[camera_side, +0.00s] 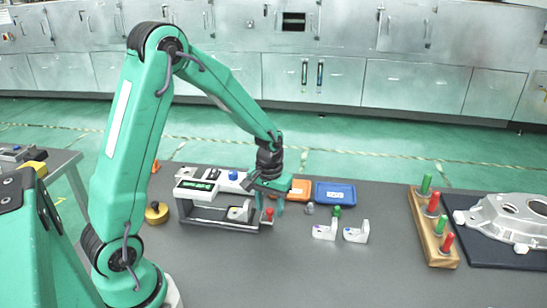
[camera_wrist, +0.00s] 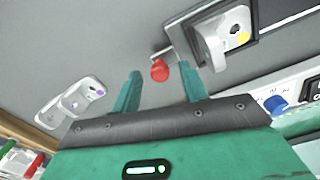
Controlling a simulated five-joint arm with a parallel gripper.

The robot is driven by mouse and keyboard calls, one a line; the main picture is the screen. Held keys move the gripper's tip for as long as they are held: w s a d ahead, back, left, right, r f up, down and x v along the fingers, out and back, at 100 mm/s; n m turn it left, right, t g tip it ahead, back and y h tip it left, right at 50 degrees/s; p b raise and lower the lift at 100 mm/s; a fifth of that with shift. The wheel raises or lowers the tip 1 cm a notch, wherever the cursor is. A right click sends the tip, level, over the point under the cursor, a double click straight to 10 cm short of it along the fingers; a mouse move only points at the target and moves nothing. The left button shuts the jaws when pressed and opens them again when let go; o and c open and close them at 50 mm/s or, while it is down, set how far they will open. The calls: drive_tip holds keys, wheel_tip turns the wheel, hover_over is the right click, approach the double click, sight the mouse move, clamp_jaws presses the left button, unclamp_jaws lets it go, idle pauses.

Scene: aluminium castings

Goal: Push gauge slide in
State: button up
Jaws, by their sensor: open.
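The gauge (camera_side: 195,186) is a grey frame with a green display and a blue button, left of centre in the side view. A small casting with a yellow dot (camera_wrist: 230,36) sits in it, also visible in the side view (camera_side: 238,213). The gauge slide's red knob (camera_side: 269,214) stands at the frame's right end on a thin rod. In the wrist view the red knob (camera_wrist: 160,70) lies between my fingertips, with gaps on both sides. My gripper (camera_side: 272,208) is open and pointing down at the knob; I cannot tell whether it touches it. The gripper also shows in the wrist view (camera_wrist: 161,78).
Two loose castings (camera_side: 325,229) (camera_side: 355,233) stand right of the gripper. An orange tray (camera_side: 299,188) and a blue tray (camera_side: 335,193) lie behind. A wooden peg rack (camera_side: 433,232) and a large casting (camera_side: 510,220) are at the right. The front middle of the table is clear.

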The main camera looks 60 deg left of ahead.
clamp_jaws()
drive_tip(key=s+a, duration=0.7)
drive_tip(key=shift+s+a, duration=0.2)
drive_tip(key=shift+a, duration=0.05)
unclamp_jaws()
drive_tip(key=shift+r, duration=0.15)
wheel_tip(320, 180, up, 8)
drive_tip(key=shift+f, duration=0.2)
idle(0.7)
